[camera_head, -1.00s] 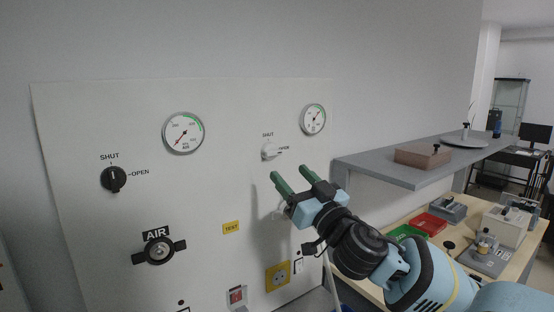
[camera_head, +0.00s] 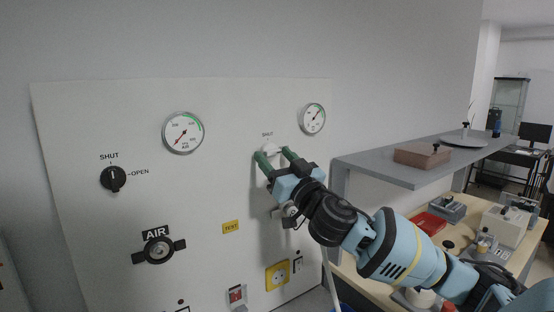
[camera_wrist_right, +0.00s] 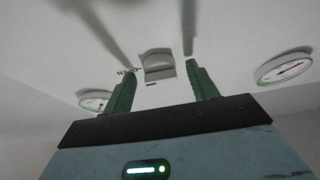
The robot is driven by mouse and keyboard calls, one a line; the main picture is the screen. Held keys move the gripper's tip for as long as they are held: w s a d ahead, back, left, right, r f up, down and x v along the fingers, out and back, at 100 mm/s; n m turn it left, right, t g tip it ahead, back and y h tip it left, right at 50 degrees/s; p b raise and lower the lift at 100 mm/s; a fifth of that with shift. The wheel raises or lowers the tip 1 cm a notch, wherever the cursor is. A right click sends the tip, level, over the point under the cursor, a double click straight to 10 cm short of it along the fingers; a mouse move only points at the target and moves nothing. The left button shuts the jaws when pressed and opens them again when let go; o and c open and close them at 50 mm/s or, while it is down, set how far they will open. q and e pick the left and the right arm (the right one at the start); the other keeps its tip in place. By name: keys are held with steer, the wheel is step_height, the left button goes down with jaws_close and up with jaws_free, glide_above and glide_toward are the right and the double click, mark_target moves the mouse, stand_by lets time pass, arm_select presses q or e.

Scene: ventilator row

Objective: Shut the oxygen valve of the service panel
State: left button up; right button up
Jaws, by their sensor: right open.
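The service panel (camera_head: 90,230) is a white upright board. The white valve knob (camera_head: 271,148) is at its right, below the word SHUT. My right gripper (camera_head: 274,156) is open, its green fingertips just below and to both sides of this knob. In the right wrist view the white knob (camera_wrist_right: 158,66) shows beyond and between the open fingertips, with OPEN upside down beside it; contact cannot be made out. The knob's exact turn is hard to tell. The outlet below it is mostly behind my gripper, so its label is hidden. My left gripper is not in view.
A black knob (camera_head: 113,178) with SHUT and OPEN marks sits at the panel's left, above the AIR outlet (camera_head: 159,250). Two gauges (camera_head: 183,132) (camera_head: 312,119) are above. A grey shelf (camera_head: 375,171) juts out right of the panel, over a bench with trays and devices.

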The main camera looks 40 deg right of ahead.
steer(key=c, duration=1)
